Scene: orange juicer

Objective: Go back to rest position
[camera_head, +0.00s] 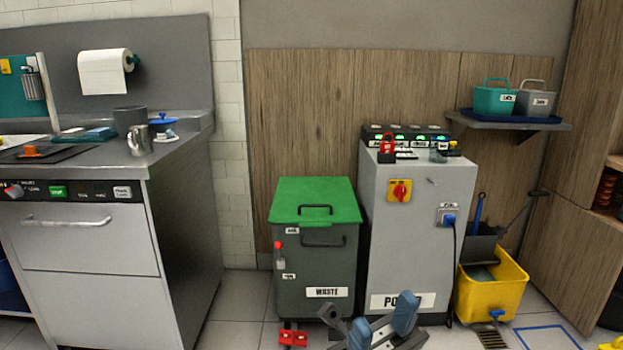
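My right gripper (383,322) is at the bottom edge, right of the middle, in the head view. Its two blue-grey fingertips stand apart with nothing between them. It shows in front of the lower part of the grey power cabinet (415,225), and I cannot tell how far from it. My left gripper is not in the picture.
A waste bin (318,265) with a shut green lid and red pedal (293,338) stands left of the cabinet. A yellow mop bucket (492,287) stands right of it. A metal counter (90,240) fills the left. Some tiled floor (240,310) is bare.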

